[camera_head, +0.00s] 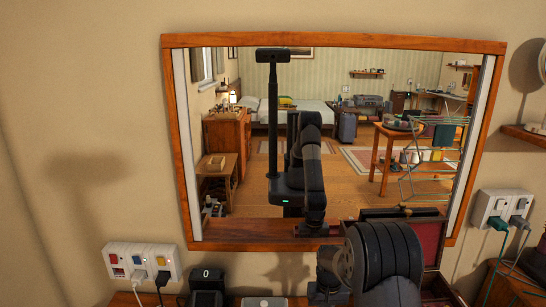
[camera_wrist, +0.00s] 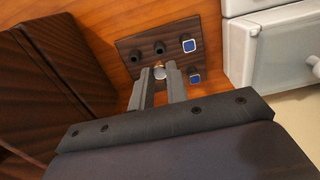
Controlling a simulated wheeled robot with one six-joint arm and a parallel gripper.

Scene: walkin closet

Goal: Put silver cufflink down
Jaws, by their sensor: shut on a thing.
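In the wrist view my gripper (camera_wrist: 159,76) is shut on the silver cufflink (camera_wrist: 158,72), a small round shiny piece between the fingertips. It is over or at the near edge of a small dark wooden board (camera_wrist: 150,42). I cannot tell whether the cufflink touches the board. Two blue square cufflinks with silver rims, an upper one (camera_wrist: 189,45) and a lower one (camera_wrist: 195,78), sit at the board's right side. Two dark round pieces (camera_wrist: 160,47) (camera_wrist: 135,55) stand on it too. In the head view my arm hides the gripper and the cufflink.
The board lies on an orange-brown wooden top (camera_wrist: 110,38). A white drawer unit (camera_wrist: 272,45) stands close on the right, and dark wooden panels (camera_wrist: 45,85) on the left. In the head view a large mirror (camera_head: 334,39) hangs behind, with a display device (camera_head: 207,278) at lower left.

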